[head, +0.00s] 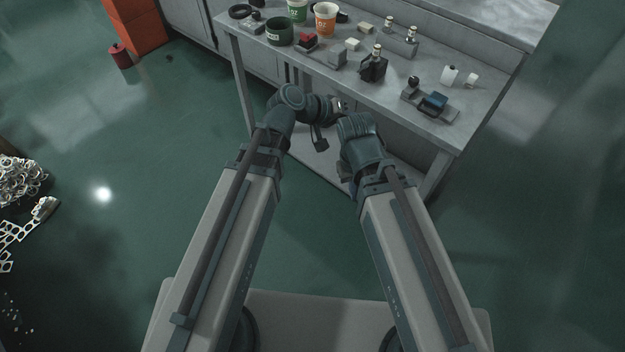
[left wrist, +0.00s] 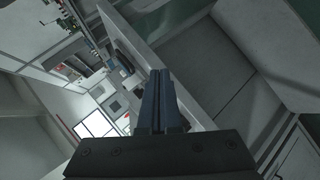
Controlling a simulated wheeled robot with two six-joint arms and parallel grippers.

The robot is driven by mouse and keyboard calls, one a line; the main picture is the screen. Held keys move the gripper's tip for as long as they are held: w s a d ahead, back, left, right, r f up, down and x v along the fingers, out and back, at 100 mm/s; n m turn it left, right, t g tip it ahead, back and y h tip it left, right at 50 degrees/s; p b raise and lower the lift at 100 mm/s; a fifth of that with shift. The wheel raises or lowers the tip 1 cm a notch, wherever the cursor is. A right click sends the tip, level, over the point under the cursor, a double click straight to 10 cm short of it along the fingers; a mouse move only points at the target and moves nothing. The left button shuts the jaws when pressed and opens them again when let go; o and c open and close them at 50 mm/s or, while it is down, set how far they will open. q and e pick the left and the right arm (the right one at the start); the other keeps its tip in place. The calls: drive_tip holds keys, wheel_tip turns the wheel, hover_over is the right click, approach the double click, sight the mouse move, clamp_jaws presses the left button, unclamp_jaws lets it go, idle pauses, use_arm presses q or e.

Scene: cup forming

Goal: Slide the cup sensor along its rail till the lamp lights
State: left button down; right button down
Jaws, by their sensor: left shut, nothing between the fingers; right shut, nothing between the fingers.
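A low grey base with a black knob and a blue block (head: 433,102), which looks like the sensor on its rail, stands near the right end of the workbench. I cannot make out a lit lamp on it. My left gripper (left wrist: 160,88) shows in the left wrist view, shut and empty, its dark fingers together. In the head view my left arm bends inward before the bench's front edge. My right gripper is shut and empty at the end of my right arm, before and below the bench top; its fingertips are hard to make out. Both are apart from the sensor.
The workbench (head: 470,118) also bears a green cup (head: 297,10), an orange cup (head: 325,20), a dark green bowl (head: 280,32), a dark fixture (head: 373,67) and several small blocks. A red canister (head: 120,57) stands on the floor. Metal scrap (head: 22,182) lies at far left.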

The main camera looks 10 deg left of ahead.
use_arm(q)
drive_tip(key=s+a+f+m+g+y, duration=0.4)
drive_tip(key=s+a+f+y, duration=0.5)
drive_tip(key=s, duration=0.4)
drive_tip(key=shift+s+a+f+g+y+p, duration=0.25)
drive_tip(key=shift+a+g+y+p, duration=0.2)
drive_tip(key=shift+a+y, duration=0.4)
drive_tip(key=shift+r, duration=0.1)
